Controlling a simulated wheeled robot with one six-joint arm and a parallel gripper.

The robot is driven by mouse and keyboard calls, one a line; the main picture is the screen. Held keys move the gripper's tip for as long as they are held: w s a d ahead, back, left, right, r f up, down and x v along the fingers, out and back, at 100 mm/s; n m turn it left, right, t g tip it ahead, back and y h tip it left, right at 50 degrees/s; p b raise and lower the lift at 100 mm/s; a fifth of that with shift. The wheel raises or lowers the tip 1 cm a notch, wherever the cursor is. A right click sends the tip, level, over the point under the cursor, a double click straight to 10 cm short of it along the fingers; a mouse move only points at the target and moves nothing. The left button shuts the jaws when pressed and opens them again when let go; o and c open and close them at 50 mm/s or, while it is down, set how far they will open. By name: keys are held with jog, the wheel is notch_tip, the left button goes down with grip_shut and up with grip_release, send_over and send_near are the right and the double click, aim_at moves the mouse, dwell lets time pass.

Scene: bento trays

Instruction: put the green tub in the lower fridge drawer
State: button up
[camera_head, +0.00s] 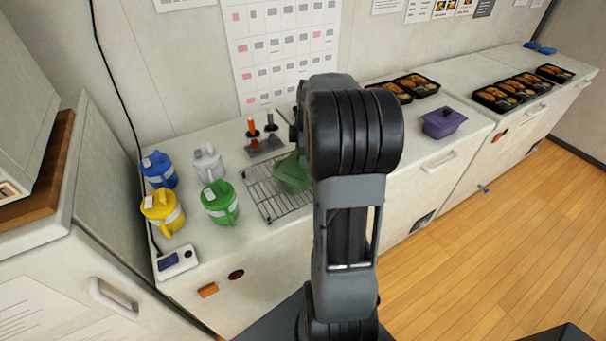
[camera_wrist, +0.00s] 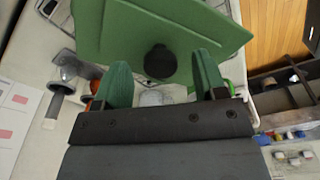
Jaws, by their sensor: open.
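The green tub (camera_head: 291,173) stands on a wire rack on the white counter, partly hidden behind my arm. In the wrist view its green lid (camera_wrist: 120,28) fills the top, with a dark round knob (camera_wrist: 160,62). My gripper (camera_wrist: 162,66) is open, its two green-padded fingers apart. The knob shows between the fingertips; I cannot tell whether they touch it. In the head view my arm hides the gripper. No open drawer shows clearly, and I cannot tell which front is the lower fridge drawer.
Blue (camera_head: 159,169), white (camera_head: 208,163), yellow (camera_head: 162,211) and green (camera_head: 220,202) jugs stand left of the wire rack (camera_head: 262,193). A purple tub (camera_head: 442,122) stands right of my arm. Bento trays (camera_head: 497,97) sit farther right. A cabinet handle (camera_head: 113,296) is at lower left.

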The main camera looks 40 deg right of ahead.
jog(key=shift+a+f, duration=0.1)
jog(key=shift+f, duration=0.8)
grip_shut()
